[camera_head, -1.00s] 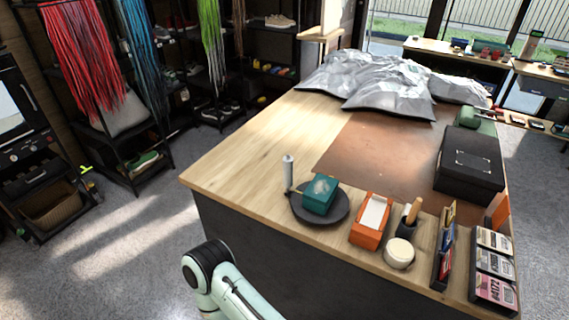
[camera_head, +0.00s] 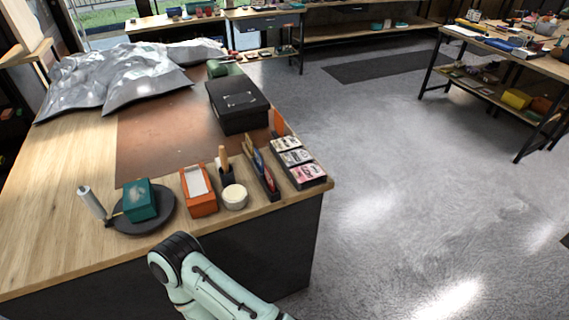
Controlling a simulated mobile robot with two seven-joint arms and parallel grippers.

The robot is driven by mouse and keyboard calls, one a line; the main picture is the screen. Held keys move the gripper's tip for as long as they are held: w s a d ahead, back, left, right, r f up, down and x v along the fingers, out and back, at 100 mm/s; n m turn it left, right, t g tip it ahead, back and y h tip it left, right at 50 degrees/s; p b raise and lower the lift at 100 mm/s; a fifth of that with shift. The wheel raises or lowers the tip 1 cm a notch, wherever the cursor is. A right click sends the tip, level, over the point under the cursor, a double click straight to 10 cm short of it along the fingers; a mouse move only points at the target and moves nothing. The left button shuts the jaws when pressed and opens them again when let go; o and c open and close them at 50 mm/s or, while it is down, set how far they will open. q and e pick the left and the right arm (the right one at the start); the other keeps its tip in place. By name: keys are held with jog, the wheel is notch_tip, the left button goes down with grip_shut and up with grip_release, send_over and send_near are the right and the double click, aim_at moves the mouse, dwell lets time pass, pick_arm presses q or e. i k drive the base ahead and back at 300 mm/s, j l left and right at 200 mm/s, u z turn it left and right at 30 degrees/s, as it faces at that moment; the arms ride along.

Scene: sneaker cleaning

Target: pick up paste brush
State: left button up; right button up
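A wooden handle (camera_head: 223,157) stands upright in a small dark holder on the counter, behind a round cream-topped jar (camera_head: 235,196). It may be the paste brush, but its lower end is hidden and I cannot tell for sure. One of my arms shows at the bottom centre as pale green links with a black joint, in front of the counter's edge. Neither gripper is in view.
The wooden counter (camera_head: 60,210) holds a dark round plate with a teal box (camera_head: 140,201), an orange box (camera_head: 199,191), card racks (camera_head: 297,163), a black box (camera_head: 238,104) and grey sheeting (camera_head: 110,75). Open floor (camera_head: 400,200) lies right; another workbench (camera_head: 500,45) stands beyond.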

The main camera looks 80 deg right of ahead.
aim_at(222, 153)
jog(key=z, duration=1.75)
